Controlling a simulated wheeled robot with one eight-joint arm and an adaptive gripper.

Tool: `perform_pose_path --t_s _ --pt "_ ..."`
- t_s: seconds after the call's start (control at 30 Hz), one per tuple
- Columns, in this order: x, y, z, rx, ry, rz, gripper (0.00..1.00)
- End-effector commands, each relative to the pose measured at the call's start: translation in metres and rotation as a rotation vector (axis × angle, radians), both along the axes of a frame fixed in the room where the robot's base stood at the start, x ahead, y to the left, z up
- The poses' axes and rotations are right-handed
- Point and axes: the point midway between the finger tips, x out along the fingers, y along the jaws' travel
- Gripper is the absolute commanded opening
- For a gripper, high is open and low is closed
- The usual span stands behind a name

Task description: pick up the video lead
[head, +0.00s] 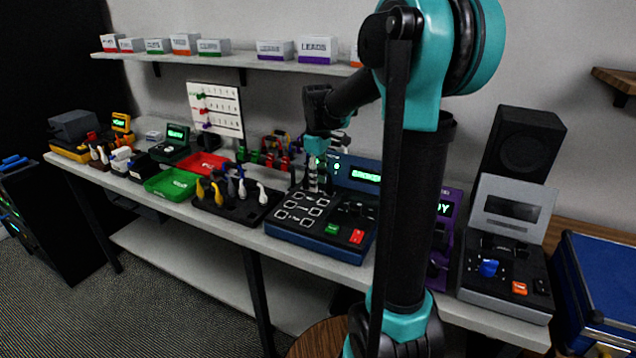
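My gripper (313,184) points down over the back of a blue tester (318,243) with a lit green display. The fingers are small and dark here, and I cannot tell whether they are open or shut, or hold anything. A black tray (233,208) left of the tester carries several upright leads: yellow ones (216,192), a grey one (242,190) and a white one (262,194). I cannot tell which lead is the video lead. More leads stand behind, with red ones (284,163) and green ones (254,156).
A green bin (172,184) and a red bin (207,163) lie left of the tray. A grey device (505,270) and a black speaker (522,145) stand right. A shelf (230,59) of labelled boxes runs above. My arm hides part of the bench.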

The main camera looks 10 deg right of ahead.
Motion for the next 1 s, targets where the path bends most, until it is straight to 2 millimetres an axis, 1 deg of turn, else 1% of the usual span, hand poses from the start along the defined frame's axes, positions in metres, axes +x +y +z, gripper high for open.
perform_pose_path --t_s 0.2,0.5,0.53,1.0 --pt "0.0001 0.0001 -0.0009 0.000 0.000 0.000 0.40" --pt "0.0001 0.0001 -0.0006 0.000 0.000 0.000 0.02" --pt "0.0001 0.0000 -0.0006 0.000 0.000 0.000 0.00" --pt "0.0001 0.0000 -0.0004 0.000 0.000 0.000 0.00"
